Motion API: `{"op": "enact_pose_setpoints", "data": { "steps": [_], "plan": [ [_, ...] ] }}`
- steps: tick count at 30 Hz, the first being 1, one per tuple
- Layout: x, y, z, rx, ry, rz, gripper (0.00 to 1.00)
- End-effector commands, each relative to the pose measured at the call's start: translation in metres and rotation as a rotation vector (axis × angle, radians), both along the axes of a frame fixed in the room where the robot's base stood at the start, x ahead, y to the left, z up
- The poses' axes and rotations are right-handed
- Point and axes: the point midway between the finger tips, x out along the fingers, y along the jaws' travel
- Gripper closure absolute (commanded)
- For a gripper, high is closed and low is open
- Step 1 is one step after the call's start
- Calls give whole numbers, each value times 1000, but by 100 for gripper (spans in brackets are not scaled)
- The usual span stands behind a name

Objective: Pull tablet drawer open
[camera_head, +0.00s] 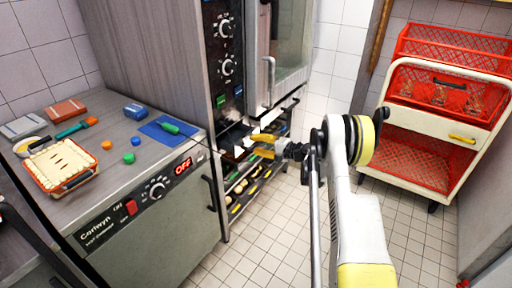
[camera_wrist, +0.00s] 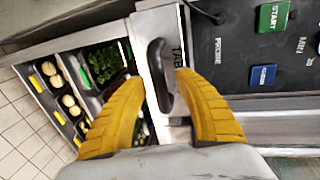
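In the wrist view, a pale drawer front (camera_wrist: 141,28) carries a dark label that starts "TAB" and a black handle (camera_wrist: 159,72). My gripper (camera_wrist: 158,80) has its two yellow fingers apart, one on each side of the handle. Gaps show between the handle and both fingers, so it is not clamped. In the head view, my gripper (camera_head: 262,145) is at the lower front of the tall oven unit, just under its control panel. The drawer is mostly hidden there, and I cannot tell whether it stands slightly open.
A rack with food trays (camera_head: 243,189) lies below the oven (camera_head: 220,65). A steel counter (camera_head: 105,178) with an "OFF" display and several small items stands left. A red-and-white cart (camera_head: 437,120) stands right. Tiled floor (camera_head: 270,240) is free between them.

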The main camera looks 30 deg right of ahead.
Motion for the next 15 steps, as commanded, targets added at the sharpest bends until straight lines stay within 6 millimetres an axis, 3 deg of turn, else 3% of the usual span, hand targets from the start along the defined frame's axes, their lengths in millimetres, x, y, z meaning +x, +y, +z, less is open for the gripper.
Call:
{"op": "enact_pose_setpoints", "data": {
  "steps": [7, 8, 11, 15],
  "plan": [
    [1, 0, 0, 0, 0, 0, 62],
    [1, 0, 0, 0, 0, 0, 67],
    [1, 0, 0, 0, 0, 0, 97],
    [1, 0, 0, 0, 0, 0, 100]
  ]
}}
